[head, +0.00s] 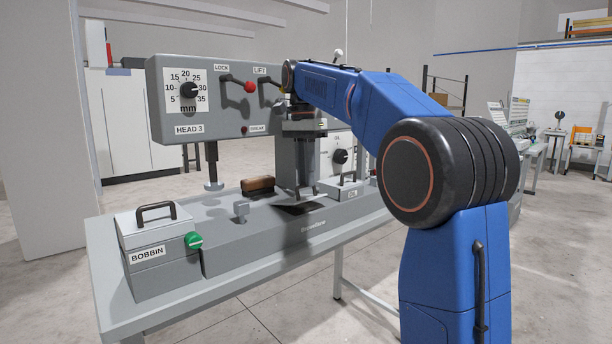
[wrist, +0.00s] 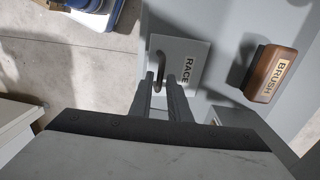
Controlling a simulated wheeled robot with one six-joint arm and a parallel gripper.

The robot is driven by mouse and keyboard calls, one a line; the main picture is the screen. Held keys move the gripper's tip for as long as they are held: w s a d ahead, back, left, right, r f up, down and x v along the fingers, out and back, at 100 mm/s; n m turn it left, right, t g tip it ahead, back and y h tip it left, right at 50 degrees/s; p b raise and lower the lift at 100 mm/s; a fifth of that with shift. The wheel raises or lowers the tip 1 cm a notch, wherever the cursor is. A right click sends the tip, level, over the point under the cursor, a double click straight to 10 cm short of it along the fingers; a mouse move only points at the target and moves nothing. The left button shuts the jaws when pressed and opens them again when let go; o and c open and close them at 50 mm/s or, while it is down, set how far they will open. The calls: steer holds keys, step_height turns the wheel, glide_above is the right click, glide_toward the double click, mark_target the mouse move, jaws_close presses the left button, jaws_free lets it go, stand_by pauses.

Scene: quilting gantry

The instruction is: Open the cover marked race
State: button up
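The cover marked RACE (wrist: 192,52) is a light grey panel with a dark bar handle at its left side, seen in the wrist view. It looks shut. My gripper (wrist: 161,78) is over the cover, its two dark fingers apart. The near end of the handle shows between the fingertips, and I see no clear contact. In the head view my gripper (head: 305,190) points down at the machine bed (head: 262,232). The cover cannot be made out clearly there, behind and below my gripper.
A wooden block marked BRUSH (wrist: 270,73) lies right of the cover in the wrist view. A BOBBIN box (head: 158,243) with a green knob stands front left. The machine head (head: 220,128) overhangs the bed.

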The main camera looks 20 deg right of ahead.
mark_target(305, 198)
steer(key=shift+o, duration=0.7)
step_height(305, 198, up, 7)
steer(key=shift+w+r, duration=0.2)
steer(key=shift+w, duration=0.05)
